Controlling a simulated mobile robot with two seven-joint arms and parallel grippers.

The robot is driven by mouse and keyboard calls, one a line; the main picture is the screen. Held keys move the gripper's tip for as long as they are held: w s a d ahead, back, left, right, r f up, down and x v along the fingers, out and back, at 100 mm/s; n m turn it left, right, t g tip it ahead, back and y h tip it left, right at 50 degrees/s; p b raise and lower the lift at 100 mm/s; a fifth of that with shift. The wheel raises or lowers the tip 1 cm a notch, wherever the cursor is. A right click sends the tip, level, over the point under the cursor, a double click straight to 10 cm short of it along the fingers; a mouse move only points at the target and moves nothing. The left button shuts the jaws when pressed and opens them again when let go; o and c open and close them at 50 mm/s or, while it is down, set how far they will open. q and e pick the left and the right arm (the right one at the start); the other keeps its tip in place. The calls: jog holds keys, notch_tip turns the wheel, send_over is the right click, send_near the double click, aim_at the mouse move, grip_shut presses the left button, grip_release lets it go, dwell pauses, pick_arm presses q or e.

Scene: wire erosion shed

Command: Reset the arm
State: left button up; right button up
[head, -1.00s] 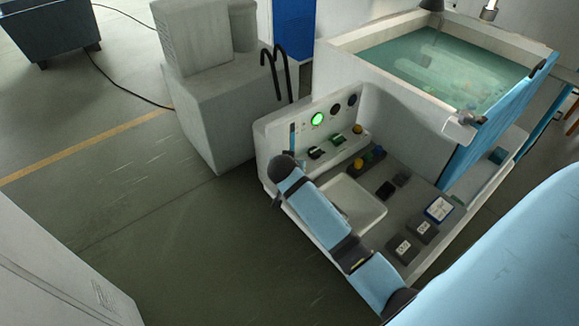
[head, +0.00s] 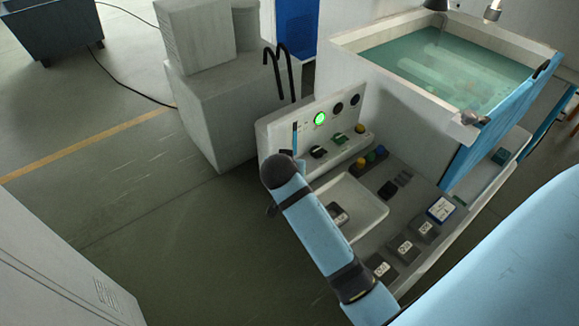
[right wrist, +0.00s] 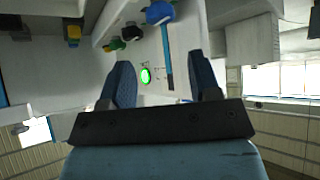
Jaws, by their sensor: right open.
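My right arm comes in from the lower right in the head view and reaches over the near left side of the grey control console (head: 405,205). Its gripper is mostly hidden behind the arm there. In the right wrist view my right gripper (right wrist: 160,62) is open, its two blue fingers apart with nothing between them. Beyond the fingers is the console's upright panel with a lit green button (right wrist: 146,75). The button also shows in the head view (head: 320,118). My left gripper is not in view.
The console holds a shallow tray (head: 373,198) with a dark labelled block (head: 338,213) in it. Several more labelled blocks lie to its right. A water tank (head: 394,103) stands behind, and a grey cabinet (head: 215,125) stands behind left. The floor at left (head: 150,215) is open.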

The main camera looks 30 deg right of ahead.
jog(key=shift+s+a+r, duration=0.25)
jog(key=shift+r, duration=0.1)
dwell(0.3)
jog(key=s+a+f+n+t+y, duration=0.2)
jog(key=s+a+f+n+y, duration=0.2)
jog(key=s+f, duration=0.4)
jog(key=s+a+f+n+t+y, duration=0.2)
jog(key=s+a+f+n+y, duration=0.2)
jog(key=s+f, duration=0.4)
jog(key=s+a+n, duration=0.1)
jog(key=s+n, duration=0.1)
jog(key=s, duration=0.3)
jog(key=shift+a+f+n+y, duration=0.3)
jog(key=shift+a+f+y, duration=0.05)
jog(key=shift+f+y, duration=0.05)
